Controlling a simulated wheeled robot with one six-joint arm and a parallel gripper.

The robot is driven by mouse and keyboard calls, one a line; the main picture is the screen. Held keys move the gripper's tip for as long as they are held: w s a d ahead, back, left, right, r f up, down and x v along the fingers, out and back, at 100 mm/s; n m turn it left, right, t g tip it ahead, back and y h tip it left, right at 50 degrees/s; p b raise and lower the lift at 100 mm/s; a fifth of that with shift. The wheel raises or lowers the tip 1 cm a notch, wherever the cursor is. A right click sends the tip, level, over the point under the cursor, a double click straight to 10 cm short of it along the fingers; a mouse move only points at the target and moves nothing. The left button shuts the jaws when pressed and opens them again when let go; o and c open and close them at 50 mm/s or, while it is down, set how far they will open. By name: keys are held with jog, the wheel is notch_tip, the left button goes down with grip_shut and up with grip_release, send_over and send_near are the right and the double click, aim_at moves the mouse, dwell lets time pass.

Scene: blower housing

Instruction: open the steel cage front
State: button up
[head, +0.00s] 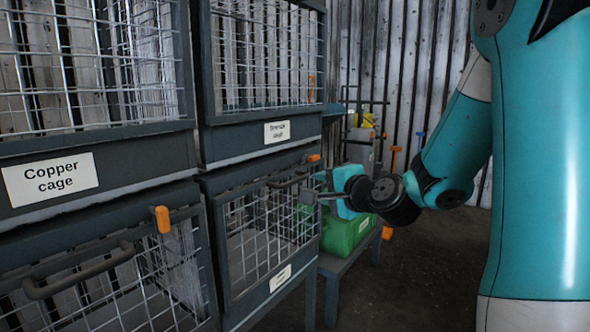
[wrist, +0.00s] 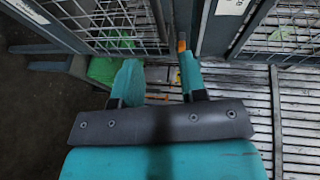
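Of the cages, the lower right one (head: 230,255) has a wire mesh front with a dark bar handle (head: 288,181) near its top and an orange latch (head: 313,158) at its top right corner. Its small label (head: 280,277) is too small to read. The front looks closed. My gripper (head: 318,196) is at the right edge of this front, near the handle. In the wrist view its two teal fingers (wrist: 158,78) stand apart with nothing held between them. An orange piece (wrist: 181,46) shows just beyond the right finger; whether they touch is unclear. No label reading "steel" is legible.
The copper cage (head: 80,150) is above left, with another mesh cage (head: 265,130) beside it. A lower left cage (head: 60,262) has its own handle and orange latch (head: 162,219). A green box (head: 345,235) stands on a low bench behind my gripper. Open floor (head: 410,270) lies right.

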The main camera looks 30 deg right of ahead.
aim_at(297, 182)
jog(key=w+p, duration=0.2)
jog(key=w, duration=0.2)
jog(key=w+f+p, duration=0.1)
jog(key=w+p, duration=0.2)
jog(key=w, duration=0.1)
jog(key=w+f+p, duration=0.1)
jog(key=w+p, duration=0.2)
jog(key=w, duration=0.1)
jog(key=shift+d, duration=0.3)
jog(key=shift+w+f, duration=0.25)
jog(key=shift+w, duration=0.05)
jog(key=shift+c, duration=0.5)
grip_shut()
